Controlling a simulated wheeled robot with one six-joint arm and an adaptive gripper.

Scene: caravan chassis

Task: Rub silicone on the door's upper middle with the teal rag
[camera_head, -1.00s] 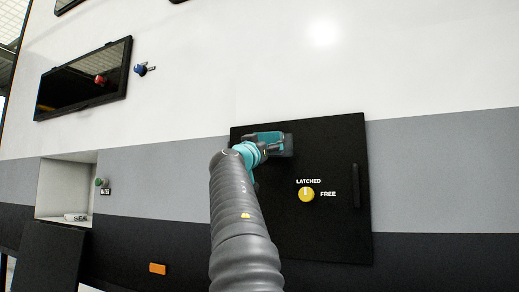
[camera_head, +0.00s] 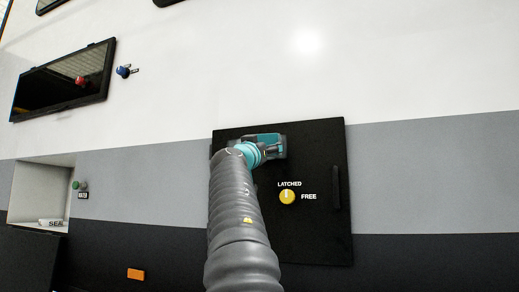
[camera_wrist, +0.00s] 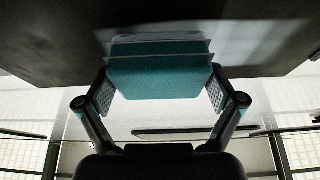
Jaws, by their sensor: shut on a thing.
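The door (camera_head: 300,235) is a square black panel low on the caravan wall, with a yellow knob (camera_head: 287,197) between the words LATCHED and FREE. A black upright handle (camera_head: 337,187) is at its right. My gripper (camera_head: 270,146) is in front of the door's upper part, left of centre and above the knob. In the wrist view, my gripper's two fingers are shut on the folded teal rag (camera_wrist: 160,80). The rag's far edge is close to the dark door surface (camera_wrist: 50,35); I cannot tell if they touch. No silicone can be made out.
A dark window (camera_head: 65,80) with red and blue knobs is at the upper left. An open recess (camera_head: 42,190) with a green knob beside it is at the left. An orange marker (camera_head: 135,274) is low on the wall. The wall right of the door is clear.

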